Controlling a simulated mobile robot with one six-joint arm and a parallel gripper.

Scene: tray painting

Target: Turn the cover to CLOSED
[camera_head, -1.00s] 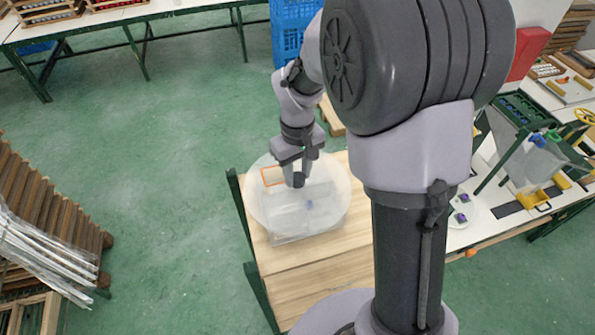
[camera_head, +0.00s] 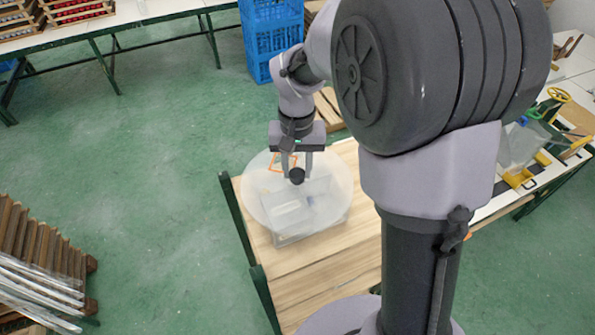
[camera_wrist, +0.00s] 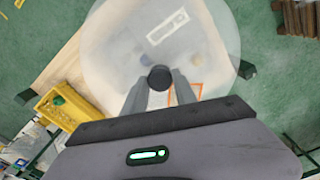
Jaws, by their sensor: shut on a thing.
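The cover is a round, translucent whitish disc (camera_head: 262,207) lying over a clear box (camera_head: 302,232) on the wooden table. It also shows in the wrist view (camera_wrist: 112,50), with a pale rectangular shape on or under it. A black round knob (camera_head: 297,176) stands up from the cover. My gripper (camera_head: 297,167) is shut on the knob from above; in the wrist view the fingers sit on either side of the knob (camera_wrist: 159,78). An orange rectangular outline (camera_wrist: 190,92) shows near the right finger. No CLOSED lettering is readable.
The wooden table (camera_head: 325,270) has bare room in front of the box. Blue crates (camera_head: 270,40) stand behind it. A workbench with yellow parts (camera_head: 520,180) is at the right. In the wrist view a yellow crate (camera_wrist: 70,105) is at the left.

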